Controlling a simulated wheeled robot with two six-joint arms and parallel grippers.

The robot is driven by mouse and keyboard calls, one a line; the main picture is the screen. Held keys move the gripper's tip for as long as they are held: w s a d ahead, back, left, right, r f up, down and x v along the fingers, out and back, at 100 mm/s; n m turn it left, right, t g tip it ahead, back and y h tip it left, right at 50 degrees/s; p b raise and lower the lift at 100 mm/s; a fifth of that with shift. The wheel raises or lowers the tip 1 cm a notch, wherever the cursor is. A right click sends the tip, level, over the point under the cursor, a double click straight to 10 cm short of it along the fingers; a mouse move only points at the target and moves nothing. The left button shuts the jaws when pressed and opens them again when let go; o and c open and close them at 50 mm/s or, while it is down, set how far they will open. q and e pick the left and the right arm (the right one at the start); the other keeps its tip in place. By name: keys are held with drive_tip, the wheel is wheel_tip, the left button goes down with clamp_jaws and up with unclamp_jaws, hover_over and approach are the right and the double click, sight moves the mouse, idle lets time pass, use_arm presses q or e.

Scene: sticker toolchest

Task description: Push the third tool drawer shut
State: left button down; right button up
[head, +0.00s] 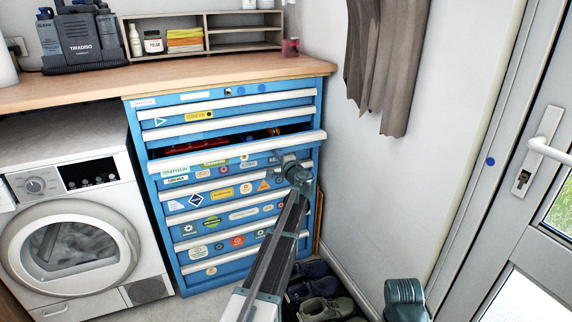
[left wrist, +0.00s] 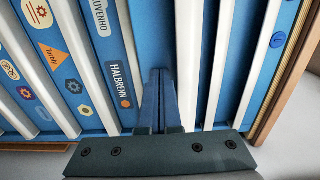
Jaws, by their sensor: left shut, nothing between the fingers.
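The blue tool chest (head: 215,275) stands under the wooden worktop. Its third drawer (head: 240,145) is pulled out, with its white handle strip in front of the other drawers and red items showing inside. The drawers above and below it look shut. My left gripper (head: 292,165) is shut and empty at the right part of the chest, just below the open drawer's handle strip. In the left wrist view, its closed fingers (left wrist: 157,95) point at a blue drawer front beside a white strip; I cannot tell whether they touch. A teal part of my right arm shows at the lower right; its fingers cannot be made out.
A washing machine (head: 70,230) stands left of the chest. The wall with a hanging grey cloth (head: 385,70) and a door (head: 535,180) are on the right. Shoes (head: 320,290) lie on the floor beside my left arm. A shelf (head: 235,35) stands on the worktop (head: 200,77).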

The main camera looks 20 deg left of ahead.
use_arm(q)
drive_tip(key=x, duration=0.9)
drive_tip(key=shift+w+a, duration=0.15)
drive_tip(key=shift+w, duration=0.05)
drive_tip(key=shift+w+a, duration=0.1)
drive_tip(key=shift+a, duration=0.05)
drive_tip(key=shift+w+a+r, duration=0.15)
use_arm(e)
drive_tip(key=shift+d, duration=0.1)
use_arm(q)
drive_tip(key=v, duration=1.5)
use_arm(e)
drive_tip(key=shift+d, duration=0.3)
